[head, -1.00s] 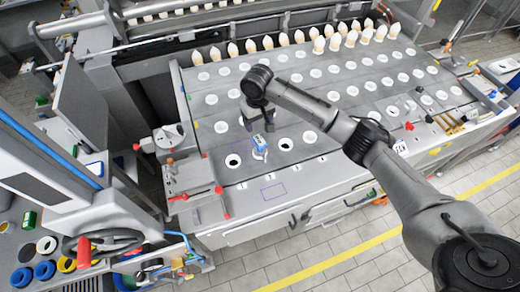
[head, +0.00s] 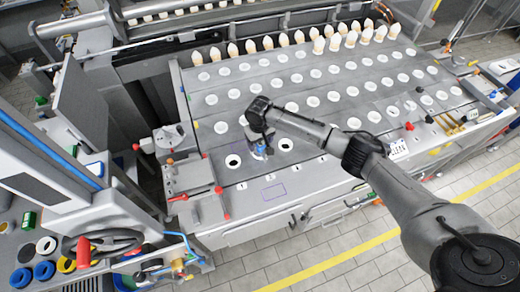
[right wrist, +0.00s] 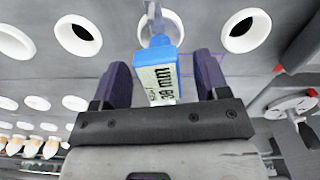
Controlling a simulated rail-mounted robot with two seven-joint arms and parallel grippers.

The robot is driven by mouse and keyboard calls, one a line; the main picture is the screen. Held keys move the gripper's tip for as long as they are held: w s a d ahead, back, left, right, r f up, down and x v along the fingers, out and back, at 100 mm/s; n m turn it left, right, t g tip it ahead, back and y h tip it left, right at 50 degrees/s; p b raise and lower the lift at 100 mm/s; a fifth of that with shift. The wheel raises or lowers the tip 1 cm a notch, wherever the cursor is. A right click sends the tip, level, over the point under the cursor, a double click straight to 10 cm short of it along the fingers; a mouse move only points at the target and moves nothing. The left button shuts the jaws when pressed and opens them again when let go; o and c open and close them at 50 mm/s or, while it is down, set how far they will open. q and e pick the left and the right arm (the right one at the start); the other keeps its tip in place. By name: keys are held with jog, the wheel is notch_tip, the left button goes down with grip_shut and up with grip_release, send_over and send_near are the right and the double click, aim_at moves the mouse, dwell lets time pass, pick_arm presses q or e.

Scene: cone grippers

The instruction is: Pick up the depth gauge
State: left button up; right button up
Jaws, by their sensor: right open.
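The depth gauge (right wrist: 158,75) has a blue and white body marked "30 mm" and a metal part that reaches over a hole rim in the right wrist view. In the head view the gauge (head: 259,152) stands on the grey table, partly hidden by my right gripper. My right gripper (head: 262,143) is right above and around it. In the right wrist view the two dark fingers of my right gripper (right wrist: 162,78) are apart, with the gauge's body between them and gaps on both sides. My left gripper is not in view.
The grey table (head: 330,125) has rows of white-rimmed holes. White and orange cones (head: 320,45) stand along its back. A clamp device with red knobs (head: 192,190) is left of the gauge. A red knob (head: 409,126) is to the right.

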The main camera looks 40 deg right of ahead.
jog(key=shift+f, duration=1.1)
jog(key=c, duration=1.2)
jog(key=shift+r, duration=0.65)
notch_tip(320, 180, up, 3)
jog(key=s+d+r, duration=0.1)
jog(key=s+r, duration=0.1)
jog(key=s, duration=0.1)
jog(key=s+d+r, duration=0.2)
jog(key=s, duration=0.2)
jog(key=s+d+r, duration=0.2)
jog(key=s, duration=0.1)
jog(key=shift+s+d+r, duration=0.15)
jog(key=shift+d+r, duration=0.05)
jog(key=shift+r, duration=0.2)
grip_shut()
